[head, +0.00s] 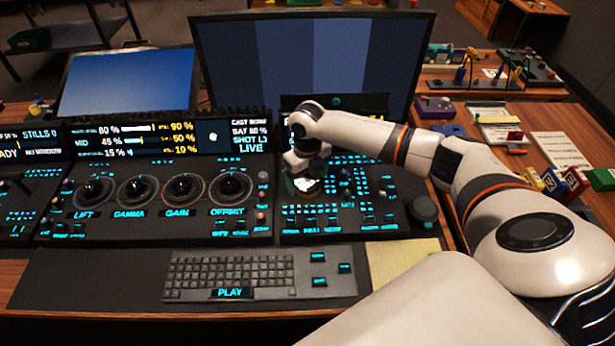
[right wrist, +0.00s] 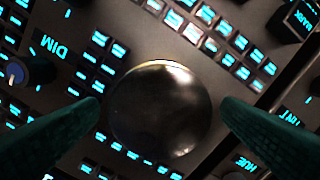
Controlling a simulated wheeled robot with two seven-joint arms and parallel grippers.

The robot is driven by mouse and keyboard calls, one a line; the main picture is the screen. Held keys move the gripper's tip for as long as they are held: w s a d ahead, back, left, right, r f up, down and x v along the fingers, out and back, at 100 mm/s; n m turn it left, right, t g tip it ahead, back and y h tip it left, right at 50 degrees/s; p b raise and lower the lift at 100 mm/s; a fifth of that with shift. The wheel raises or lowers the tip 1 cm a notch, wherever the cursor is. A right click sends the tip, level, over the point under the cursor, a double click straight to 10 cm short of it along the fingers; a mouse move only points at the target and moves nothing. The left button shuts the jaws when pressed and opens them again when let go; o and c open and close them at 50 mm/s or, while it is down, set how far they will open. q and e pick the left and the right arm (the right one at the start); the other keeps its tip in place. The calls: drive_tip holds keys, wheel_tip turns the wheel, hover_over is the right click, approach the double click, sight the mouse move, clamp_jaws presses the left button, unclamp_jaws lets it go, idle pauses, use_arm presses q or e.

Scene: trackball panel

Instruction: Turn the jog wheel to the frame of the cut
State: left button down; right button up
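A round, dark, glossy wheel (right wrist: 160,108) with a gold glint on its rim shows in the right wrist view; it looks to be the jog wheel. It sits among lit keys. The right-hand panel's display (head: 372,105) is mostly covered by my right arm. My left gripper is out of view.
A larger dark knob (head: 424,208) stands at the panel's right edge. A small blue-ringed knob (right wrist: 16,72) stands near the gripper. Four trackballs are left of it, including the offset ball (head: 231,185). A keyboard (head: 229,275) lies in front; a large monitor (head: 310,60) stands behind.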

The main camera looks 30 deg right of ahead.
drive_tip(key=c, duration=1)
drive_tip(key=shift+o, duration=0.2)
drive_tip(key=shift+r, duration=0.1)
drive_tip(key=m+p, duration=0.3)
drive_tip(key=shift+r, duration=0.2)
drive_tip(key=m+p, duration=0.3)
drive_tip(key=m, duration=0.1)
drive_tip(key=shift+m+p, duration=0.3)
drive_tip(key=shift+p, duration=0.05)
drive_tip(key=m+p, duration=0.3)
drive_tip(key=m, duration=0.2)
drive_tip(key=shift+w, duration=0.1)
drive_tip(key=m+p, duration=0.2)
drive_tip(key=m, duration=0.3)
drive_tip(key=shift+f, duration=0.15)
